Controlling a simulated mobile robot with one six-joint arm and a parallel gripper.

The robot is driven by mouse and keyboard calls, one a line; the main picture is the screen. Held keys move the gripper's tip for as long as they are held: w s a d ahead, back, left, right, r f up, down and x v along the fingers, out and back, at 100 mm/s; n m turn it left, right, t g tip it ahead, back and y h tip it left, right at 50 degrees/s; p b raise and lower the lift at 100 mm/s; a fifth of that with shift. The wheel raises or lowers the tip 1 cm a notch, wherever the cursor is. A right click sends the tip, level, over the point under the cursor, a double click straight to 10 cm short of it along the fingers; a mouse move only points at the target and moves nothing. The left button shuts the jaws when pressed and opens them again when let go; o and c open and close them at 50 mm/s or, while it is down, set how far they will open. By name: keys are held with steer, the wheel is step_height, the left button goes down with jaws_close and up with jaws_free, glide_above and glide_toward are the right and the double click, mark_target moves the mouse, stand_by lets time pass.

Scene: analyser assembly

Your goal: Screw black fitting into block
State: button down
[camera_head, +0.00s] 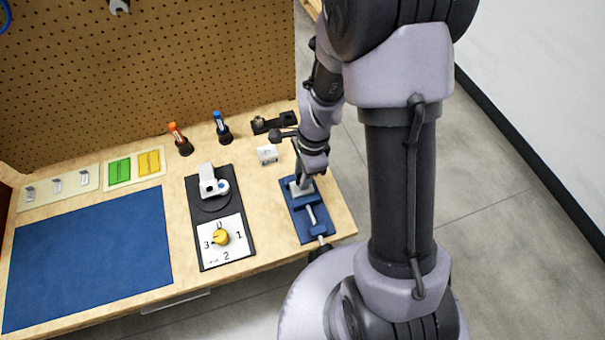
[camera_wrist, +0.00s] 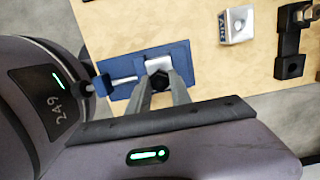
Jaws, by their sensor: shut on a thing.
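A light grey block (camera_head: 302,189) sits in the blue vise (camera_head: 313,222) at the right front of the bench. It also shows in the wrist view as a pale block (camera_wrist: 158,62) between the vise jaws. My gripper (camera_wrist: 159,88) is over the vise with its two fingers close together. The black fitting (camera_wrist: 158,80) shows between the fingertips, against the block. The fingers hide part of it, and I cannot tell how deep it sits in the block. In the head view my wrist hides the fitting.
A white cube (camera_head: 267,155) and a black fixture (camera_head: 274,122) stand behind the vise. Orange (camera_head: 180,139) and blue (camera_head: 222,127) tools stand at the back. The blue mat (camera_head: 90,255) is clear.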

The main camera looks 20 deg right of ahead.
steer(key=shift+f+b, duration=0.75)
steer(key=shift+f, duration=0.15)
stand_by(0.8)
steer(key=m, duration=0.3)
steer(key=shift+r+m+t+p, duration=0.1)
steer(key=shift+m+t+p, duration=0.2)
steer(key=m+p, duration=0.1)
steer(key=m, duration=0.2)
steer(key=shift+s+r+m, duration=0.1)
steer(key=shift+m, duration=0.2)
steer(key=shift+m+t, duration=0.3)
steer(key=shift+m, duration=0.1)
